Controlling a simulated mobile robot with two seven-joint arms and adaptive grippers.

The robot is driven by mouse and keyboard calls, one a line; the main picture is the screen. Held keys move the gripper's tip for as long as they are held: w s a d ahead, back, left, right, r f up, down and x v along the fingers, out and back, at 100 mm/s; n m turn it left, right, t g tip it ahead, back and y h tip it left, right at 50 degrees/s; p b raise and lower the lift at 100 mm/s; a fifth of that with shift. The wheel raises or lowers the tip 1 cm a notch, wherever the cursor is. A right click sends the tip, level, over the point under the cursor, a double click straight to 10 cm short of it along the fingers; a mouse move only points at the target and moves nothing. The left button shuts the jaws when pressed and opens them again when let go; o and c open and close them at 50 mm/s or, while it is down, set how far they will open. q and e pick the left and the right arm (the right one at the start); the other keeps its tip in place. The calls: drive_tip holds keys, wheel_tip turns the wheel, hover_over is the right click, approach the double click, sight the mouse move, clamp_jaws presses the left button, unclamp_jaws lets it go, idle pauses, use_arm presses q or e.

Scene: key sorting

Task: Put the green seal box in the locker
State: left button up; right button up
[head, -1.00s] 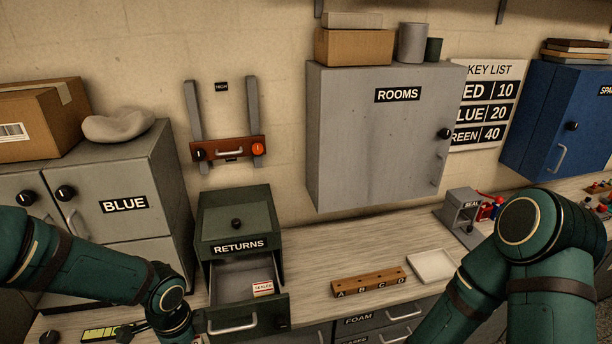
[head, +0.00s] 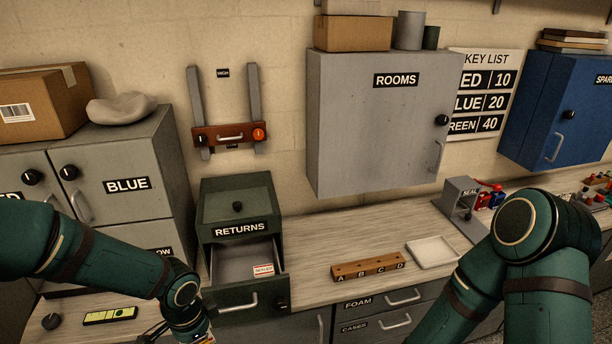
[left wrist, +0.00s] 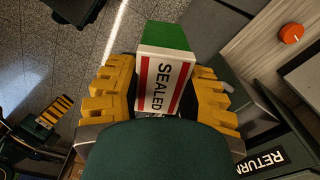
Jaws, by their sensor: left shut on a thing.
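My left gripper (left wrist: 162,78) has its yellow fingers on both sides of a box (left wrist: 166,72) with a green face and a white, red-striped SEALED label. The box sits between the fingers, above the floor. In the head view the left hand is at the bottom edge, mostly cut off, and the box cannot be made out. The grey locker bank (head: 115,165) stands at the left. Its BLUE door (head: 125,203) is shut and the doors beside and below it are partly hidden by my left arm. No green-labelled door shows.
The green RETURNS unit (head: 236,208) has its drawer (head: 245,297) open, with another SEALED-labelled item (head: 263,270) inside. A wooden A-D block (head: 368,266) and a white tray (head: 433,252) lie on the counter. The grey ROOMS cabinet (head: 375,130) hangs above.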

use_arm(q)
drive_tip(key=w+d+f+n+b, duration=0.1)
drive_tip(key=d+f+n+b, duration=0.1)
drive_tip(key=f+n, duration=0.3)
drive_tip(key=w+d+f+n+b, duration=0.2)
drive_tip(key=f+n+b, duration=0.3)
drive_tip(key=shift+w+d, duration=0.15)
drive_tip(key=shift+w, duration=0.15)
drive_tip(key=shift+d, duration=0.1)
